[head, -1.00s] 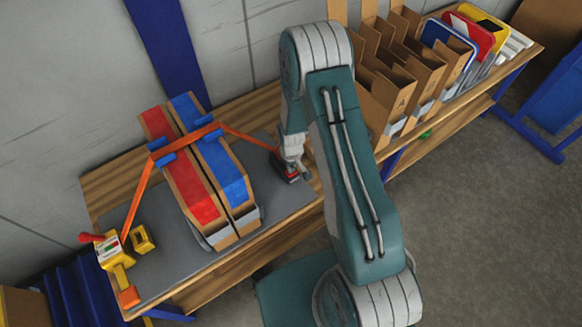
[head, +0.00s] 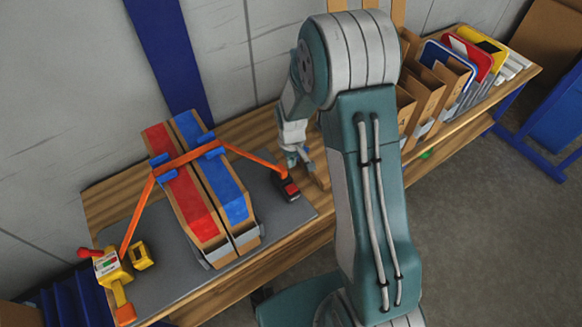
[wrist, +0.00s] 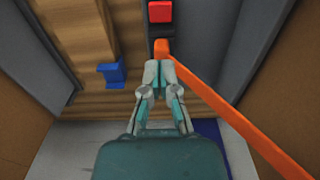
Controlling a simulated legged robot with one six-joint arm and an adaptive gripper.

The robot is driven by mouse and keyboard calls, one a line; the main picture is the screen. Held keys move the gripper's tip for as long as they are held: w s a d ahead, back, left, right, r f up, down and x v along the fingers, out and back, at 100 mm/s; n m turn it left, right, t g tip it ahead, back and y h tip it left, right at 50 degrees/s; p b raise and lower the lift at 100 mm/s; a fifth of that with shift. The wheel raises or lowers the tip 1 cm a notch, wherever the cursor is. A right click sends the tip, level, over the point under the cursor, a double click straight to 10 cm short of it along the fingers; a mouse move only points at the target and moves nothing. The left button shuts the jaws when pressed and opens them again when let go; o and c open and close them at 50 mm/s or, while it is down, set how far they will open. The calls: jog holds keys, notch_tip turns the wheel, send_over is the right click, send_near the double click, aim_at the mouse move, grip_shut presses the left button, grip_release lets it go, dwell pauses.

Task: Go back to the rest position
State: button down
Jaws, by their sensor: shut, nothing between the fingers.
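My gripper (wrist: 158,72) is shut and empty, its fingertips together in the wrist view. In the head view my gripper (head: 302,158) is small, above the right end of the grey mat (head: 160,283), near a red and black buckle (head: 288,188). In the wrist view the red part of the buckle (wrist: 160,12) lies beyond the fingertips, and the orange strap (wrist: 225,108) runs down to the right. The strap crosses over two long boxes, one with a red top (head: 185,190) and one with a blue top (head: 220,175).
A yellow tool with a red knob (head: 110,265) stands at the bench's left end. Brown dividers (head: 430,90) and coloured signs (head: 470,50) stand on the right part of the wooden bench (head: 330,190). Blue corner pieces (head: 212,142) sit under the strap. Open floor lies at lower right.

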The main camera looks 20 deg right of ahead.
dwell(0.5)
jog(key=s+r+m+t, duration=0.1)
jog(key=s+r, duration=0.2)
jog(key=r, duration=0.6)
jog(key=s+r+m+t, duration=0.1)
jog(key=s+r, duration=0.2)
jog(key=r, duration=0.7)
jog(key=s+r+t, duration=0.1)
jog(key=s+r, duration=0.4)
jog(key=s, duration=0.3)
jog(key=s+r+m+t, duration=0.1)
jog(key=s+r+t, duration=0.1)
jog(key=s+r, duration=0.4)
jog(key=shift+s+d+m, duration=0.3)
jog(key=shift+s, duration=0.95)
